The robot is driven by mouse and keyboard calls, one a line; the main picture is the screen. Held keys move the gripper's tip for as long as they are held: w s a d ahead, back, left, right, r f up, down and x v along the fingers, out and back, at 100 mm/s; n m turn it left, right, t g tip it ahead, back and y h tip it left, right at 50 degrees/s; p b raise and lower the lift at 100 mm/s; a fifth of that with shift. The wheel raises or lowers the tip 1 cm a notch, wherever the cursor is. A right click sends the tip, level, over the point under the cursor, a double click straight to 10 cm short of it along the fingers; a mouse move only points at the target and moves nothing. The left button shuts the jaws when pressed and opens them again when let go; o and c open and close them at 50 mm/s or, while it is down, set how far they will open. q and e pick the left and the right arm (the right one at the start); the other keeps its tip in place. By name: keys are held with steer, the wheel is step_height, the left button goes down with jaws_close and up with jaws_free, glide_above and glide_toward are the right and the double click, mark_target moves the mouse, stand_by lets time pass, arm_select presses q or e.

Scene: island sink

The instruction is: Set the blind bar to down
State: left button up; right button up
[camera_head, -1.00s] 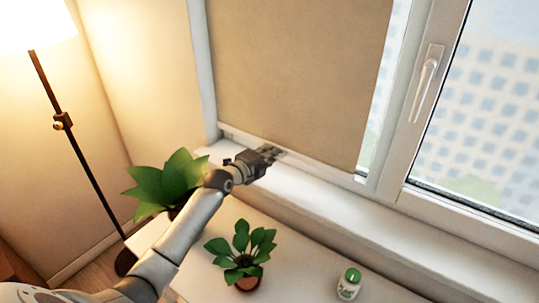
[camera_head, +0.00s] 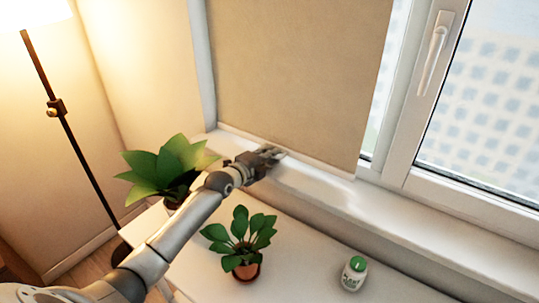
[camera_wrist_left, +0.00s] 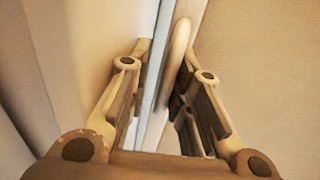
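The beige blind (camera_head: 300,75) hangs low over the left window pane. Its pale bottom bar (camera_head: 325,168) is just above the white sill. My left gripper (camera_head: 274,154) is at the lower edge of the blind, left of the bar's middle. In the left wrist view, the gripper's two fingers (camera_wrist_left: 162,65) are spread apart. A rounded pale strip, apparently the bar (camera_wrist_left: 179,55), lies between them, closer to the right finger; I cannot tell whether they touch. The blind cloth (camera_wrist_left: 265,65) fills the right side of that view. My right gripper is not in view.
A large leafy plant (camera_head: 160,168) stands left of my left arm. A lamp (camera_head: 57,110) stands at the far left. The sill's right part is clear.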

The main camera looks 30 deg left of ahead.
arm_select(q)
steer(key=shift+o, duration=0.7)
